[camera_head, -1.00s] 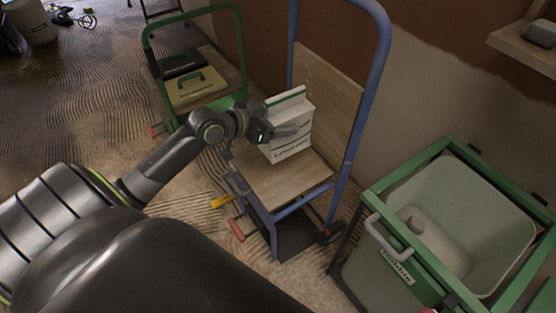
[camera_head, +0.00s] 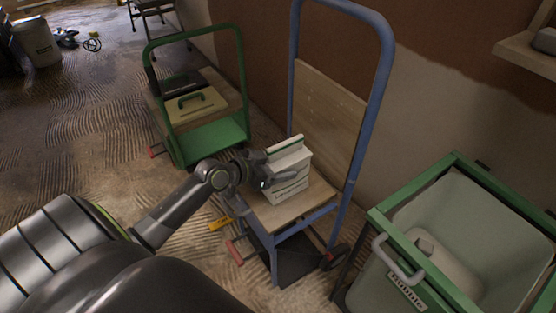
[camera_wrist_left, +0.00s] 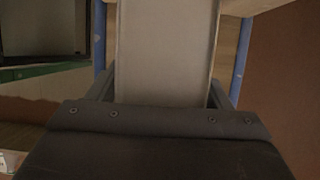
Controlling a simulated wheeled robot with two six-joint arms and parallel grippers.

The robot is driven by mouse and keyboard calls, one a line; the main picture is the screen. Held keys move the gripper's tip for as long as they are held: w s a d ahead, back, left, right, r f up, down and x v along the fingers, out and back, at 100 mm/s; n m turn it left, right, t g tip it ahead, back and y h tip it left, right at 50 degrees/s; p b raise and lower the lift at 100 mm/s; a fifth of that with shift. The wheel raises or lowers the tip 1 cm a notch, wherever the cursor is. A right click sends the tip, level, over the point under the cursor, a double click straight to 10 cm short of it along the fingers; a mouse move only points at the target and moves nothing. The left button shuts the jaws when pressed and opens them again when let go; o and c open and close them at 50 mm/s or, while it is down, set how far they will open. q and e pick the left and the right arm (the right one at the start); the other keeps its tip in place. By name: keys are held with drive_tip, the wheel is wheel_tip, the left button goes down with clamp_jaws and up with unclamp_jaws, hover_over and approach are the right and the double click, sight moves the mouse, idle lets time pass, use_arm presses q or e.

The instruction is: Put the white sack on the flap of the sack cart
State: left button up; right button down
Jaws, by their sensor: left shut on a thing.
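The white sack (camera_head: 290,172), with a green stripe at its top and dark lettering, is upright at the wooden flap (camera_head: 285,214) of the blue sack cart (camera_head: 376,90). Its lower edge appears to meet the flap, but I cannot tell whether the flap bears its weight. My left gripper (camera_head: 276,179) is shut on the sack from its left side. In the left wrist view the sack (camera_wrist_left: 165,50) fills the middle between the fingers, with the cart's blue uprights on both sides. My right gripper is not in view.
A green cart (camera_head: 236,132) with cases on it stands behind to the left. A green-framed bin (camera_head: 455,200) with a grey handle stands at the right. A wooden shelf (camera_head: 522,55) juts from the wall at upper right. Bare ridged floor lies at the left.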

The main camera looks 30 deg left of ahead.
use_arm(q)
drive_tip(key=shift+r, duration=0.1)
drive_tip(key=o, duration=1.8)
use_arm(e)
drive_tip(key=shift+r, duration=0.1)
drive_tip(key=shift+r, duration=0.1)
use_arm(q)
drive_tip(key=shift+s+r, duration=0.1)
drive_tip(key=shift+s, duration=0.15)
drive_tip(key=p+v, duration=0.2)
drive_tip(key=v, duration=0.8)
drive_tip(key=s+d+f+n+g+y, duration=0.1)
drive_tip(key=s+d+f+n+g, duration=0.1)
drive_tip(key=s+f, duration=0.4)
drive_tip(key=s+d+f+n+g+y, duration=0.2)
drive_tip(key=s+d+f+g, duration=0.2)
drive_tip(key=s+f, duration=0.3)
drive_tip(key=s+d+f+n+g+y, duration=0.1)
drive_tip(key=s+d+f+n+g, duration=0.1)
drive_tip(key=s+f, duration=0.5)
drive_tip(key=shift+s+d+g, duration=0.85)
drive_tip(key=shift+s+g, duration=0.15)
drive_tip(key=shift+s, duration=0.1)
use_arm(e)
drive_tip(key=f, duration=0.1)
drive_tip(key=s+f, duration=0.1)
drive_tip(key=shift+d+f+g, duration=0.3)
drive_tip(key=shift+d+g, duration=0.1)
